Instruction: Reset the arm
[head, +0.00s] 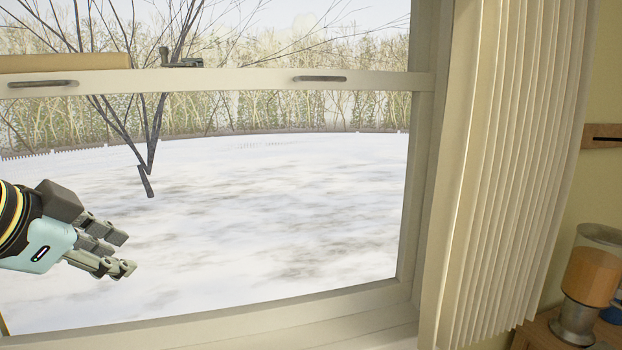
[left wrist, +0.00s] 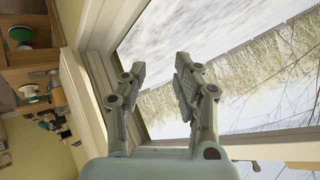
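My left gripper (head: 126,253) comes in from the left edge of the head view, in front of the window. Its grey fingers point right and slightly down. In the left wrist view the two fingers of my left gripper (left wrist: 160,64) stand apart with a clear gap, and nothing is held between them. The window frame (left wrist: 108,70) lies behind the fingers there. My right gripper is in neither view.
A large window with a cream sash rail (head: 230,80) looks onto snowy ground. A pleated curtain (head: 510,160) hangs at its right. A lamp-like orange object (head: 592,275) stands on a wooden surface at lower right. Shelves with dishes (left wrist: 30,60) show in the left wrist view.

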